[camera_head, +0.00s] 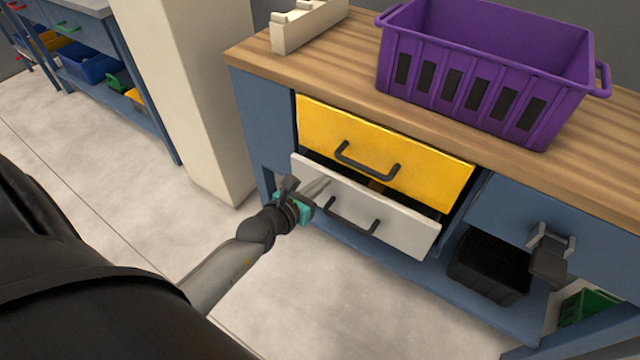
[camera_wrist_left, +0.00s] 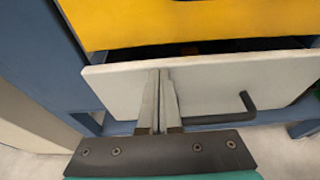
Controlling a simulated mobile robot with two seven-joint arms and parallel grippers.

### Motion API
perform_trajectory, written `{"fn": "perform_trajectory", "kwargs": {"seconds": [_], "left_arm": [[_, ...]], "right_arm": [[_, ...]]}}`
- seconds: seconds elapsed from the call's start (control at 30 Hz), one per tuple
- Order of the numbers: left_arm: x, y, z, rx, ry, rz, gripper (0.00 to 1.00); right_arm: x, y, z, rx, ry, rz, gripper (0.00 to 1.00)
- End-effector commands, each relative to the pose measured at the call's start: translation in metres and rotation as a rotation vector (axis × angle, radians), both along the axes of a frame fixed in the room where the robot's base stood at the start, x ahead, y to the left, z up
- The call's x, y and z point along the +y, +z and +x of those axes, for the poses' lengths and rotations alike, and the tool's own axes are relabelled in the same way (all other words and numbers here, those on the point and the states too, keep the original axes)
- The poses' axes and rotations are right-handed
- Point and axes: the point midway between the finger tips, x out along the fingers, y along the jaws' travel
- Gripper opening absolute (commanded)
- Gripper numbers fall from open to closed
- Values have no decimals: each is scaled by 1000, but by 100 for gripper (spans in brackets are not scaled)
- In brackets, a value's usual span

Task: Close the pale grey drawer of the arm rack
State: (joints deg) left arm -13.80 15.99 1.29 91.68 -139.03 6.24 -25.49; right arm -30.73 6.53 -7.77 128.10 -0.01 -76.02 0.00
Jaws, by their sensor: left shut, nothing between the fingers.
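The pale grey drawer (camera_head: 398,226) sits under the yellow drawer and is pulled partly out, with a dark gap showing above its front. It has a dark bar handle (camera_head: 352,216). In the left wrist view its front panel (camera_wrist_left: 112,92) spans the middle, with the handle (camera_wrist_left: 236,108) to the right of the fingers. My left gripper (camera_head: 324,184) is shut and empty, its fingertips in front of the panel's left part, left of the handle. The fingers (camera_wrist_left: 160,74) overlap the panel in the left wrist view; I cannot tell whether they touch it. My right gripper is not in view.
The yellow drawer (camera_head: 430,170) above looks closed. A purple crate (camera_head: 400,72) and a cream holder (camera_head: 300,30) stand on the wooden top. A grey and dark fitting (camera_head: 550,240) sits on the blue front at right. A cream pillar (camera_head: 190,100) stands left of the rack.

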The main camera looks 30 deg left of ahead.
Motion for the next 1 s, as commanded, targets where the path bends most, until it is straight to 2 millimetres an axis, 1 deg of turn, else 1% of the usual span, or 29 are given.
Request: {"fn": "perform_trajectory", "kwargs": {"seconds": [0.17,0.27,0.5,0.63,0.73,1.0], "left_arm": [[0,0,0,0,0,0,0],[0,0,3,-1,1,-1,0],[-1,0,33,-2,2,0,0],[-1,0,44,0,1,-1,0],[-2,1,47,-2,0,0,0],[-2,2,49,-5,0,1,0]], "right_arm": [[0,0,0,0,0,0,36],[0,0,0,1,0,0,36],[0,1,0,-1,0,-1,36],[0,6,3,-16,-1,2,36],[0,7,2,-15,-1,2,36],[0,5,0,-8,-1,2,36]]}}
